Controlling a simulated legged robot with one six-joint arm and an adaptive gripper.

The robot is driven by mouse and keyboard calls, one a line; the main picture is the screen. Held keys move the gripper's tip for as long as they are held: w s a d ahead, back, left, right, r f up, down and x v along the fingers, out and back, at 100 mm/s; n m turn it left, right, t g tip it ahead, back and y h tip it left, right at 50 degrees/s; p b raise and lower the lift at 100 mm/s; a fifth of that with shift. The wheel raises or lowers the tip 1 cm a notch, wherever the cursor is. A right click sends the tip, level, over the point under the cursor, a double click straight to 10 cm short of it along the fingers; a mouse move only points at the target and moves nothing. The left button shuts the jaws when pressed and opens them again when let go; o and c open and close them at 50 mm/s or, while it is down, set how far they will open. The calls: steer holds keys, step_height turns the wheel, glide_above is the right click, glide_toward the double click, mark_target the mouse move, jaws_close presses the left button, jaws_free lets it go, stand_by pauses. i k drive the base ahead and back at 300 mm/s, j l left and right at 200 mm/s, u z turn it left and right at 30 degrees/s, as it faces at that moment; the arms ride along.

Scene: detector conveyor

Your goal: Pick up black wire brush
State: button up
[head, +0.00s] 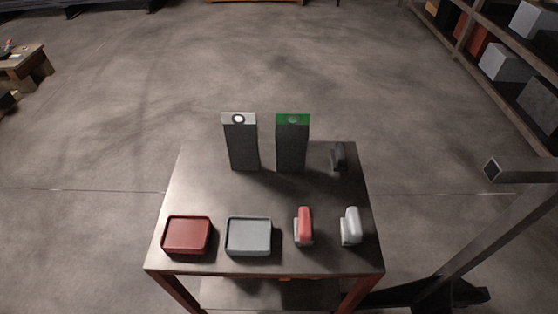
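A small black object (339,158), which looks like the black wire brush, stands at the back right of the table (210,190). It is apart from the other items. Its details are dark and hard to make out. A similar-shaped red item (304,226) and a white one (350,227) stand at the front right of the same table. My gripper is not in view.
Two tall dark boxes, one white-topped (242,145) and one green-topped (292,145), stand at the back, left of the black object. A red tray (187,235) and a grey tray (249,236) sit front left. A grey metal beam (500,222) rises at right.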

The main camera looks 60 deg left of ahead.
mark_target(338, 156)
steer(key=u, duration=1.9)
steer(key=z, duration=3.8)
steer(key=u, duration=3.35)
